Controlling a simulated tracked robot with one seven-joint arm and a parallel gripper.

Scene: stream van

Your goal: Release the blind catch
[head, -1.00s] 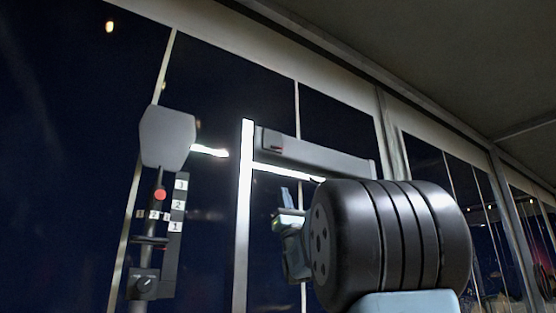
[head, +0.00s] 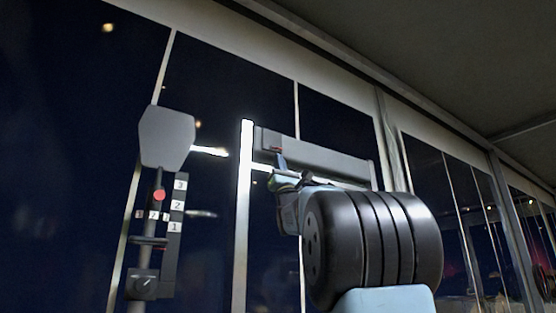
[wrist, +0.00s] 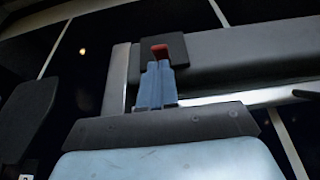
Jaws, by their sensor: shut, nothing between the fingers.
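The blind catch is a small red tab (wrist: 159,50) on a dark block (wrist: 178,47) at the left end of the grey blind housing (head: 325,160). In the head view the red catch (head: 275,149) shows as a thin red strip. My gripper (wrist: 159,68) is shut, with its blue fingers together and pointing up at the red tab. The fingertips overlap the tab's lower edge in the wrist view; I cannot tell whether they touch it. In the head view my gripper (head: 279,159) is just below the catch.
A grey panel (head: 167,138) on a post with a red button (head: 159,195), number labels and a knob (head: 145,285) stands to the left. A bright white upright (head: 243,215) borders the housing's left end. Dark windows lie behind.

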